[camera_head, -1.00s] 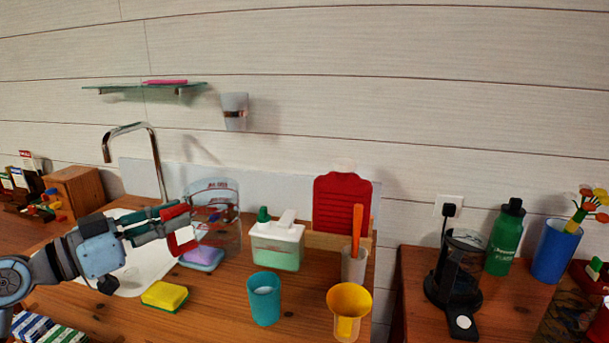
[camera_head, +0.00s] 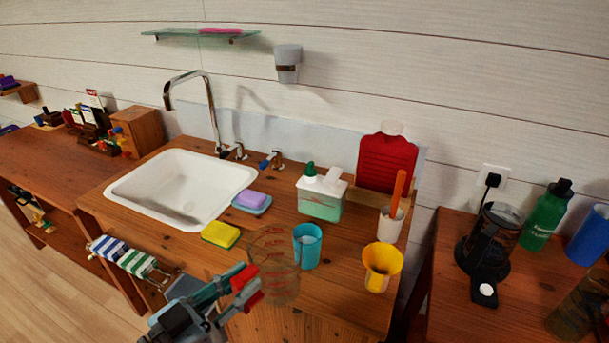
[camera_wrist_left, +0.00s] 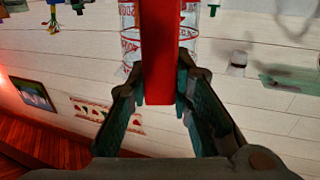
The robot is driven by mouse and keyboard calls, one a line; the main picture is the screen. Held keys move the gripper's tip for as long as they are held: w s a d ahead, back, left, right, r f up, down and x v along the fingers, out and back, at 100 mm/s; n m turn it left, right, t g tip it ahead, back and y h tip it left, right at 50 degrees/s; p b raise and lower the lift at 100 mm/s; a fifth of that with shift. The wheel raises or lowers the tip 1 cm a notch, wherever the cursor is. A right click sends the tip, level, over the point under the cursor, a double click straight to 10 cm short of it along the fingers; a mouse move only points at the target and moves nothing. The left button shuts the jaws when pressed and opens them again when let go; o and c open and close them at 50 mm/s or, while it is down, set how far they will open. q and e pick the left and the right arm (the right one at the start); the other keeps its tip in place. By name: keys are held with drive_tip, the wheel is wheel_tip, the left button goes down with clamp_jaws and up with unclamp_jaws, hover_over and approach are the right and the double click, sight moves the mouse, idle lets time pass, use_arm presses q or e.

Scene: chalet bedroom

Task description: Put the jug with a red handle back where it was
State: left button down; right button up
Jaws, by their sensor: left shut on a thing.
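The clear jug (camera_head: 282,285) has red markings and a red handle (camera_head: 246,287). My left gripper (camera_head: 238,284) is shut on this handle, from the left side. The jug looks upright, in front of the turquoise cup in the picture and over the counter's front part. I cannot tell whether its base touches the wood. In the left wrist view the red handle (camera_wrist_left: 158,60) stands between the gripper's fingers (camera_wrist_left: 158,100), with the clear jug wall (camera_wrist_left: 129,42) behind it. My right gripper is not in view.
The white sink (camera_head: 180,185) is empty. Striped towels (camera_head: 125,258) hang at the front.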

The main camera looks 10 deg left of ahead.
use_arm(q)
drive_tip(key=w+a+r+n+t+y+p, duration=0.1)
drive_tip(key=w+a+r+y+p, duration=0.15)
drive_tip(key=w+r, duration=0.65)
drive_tip(key=w+a+r+n+y+p, duration=0.1)
drive_tip(key=w+a+r, duration=0.2)
drive_tip(key=w+r, duration=0.5)
wheel_tip(320, 180, down, 23)
drive_tip(key=w+a+n+y+b, duration=0.1)
drive_tip(key=a+y+b, duration=0.1)
drive_tip(key=b, duration=0.4)
drive_tip(key=shift+w+a+f+n+t+b, duration=0.2)
drive_tip(key=shift+w+a+n+t+b, duration=0.05)
drive_tip(key=shift+w+n+t+b, duration=0.05)
drive_tip(key=shift+f, duration=0.1)
drive_tip(key=c, duration=1.9)
unclamp_jaws()
drive_tip(key=shift+f, duration=0.1)
drive_tip(key=o, duration=0.5)
drive_tip(key=shift+c, duration=0.2)
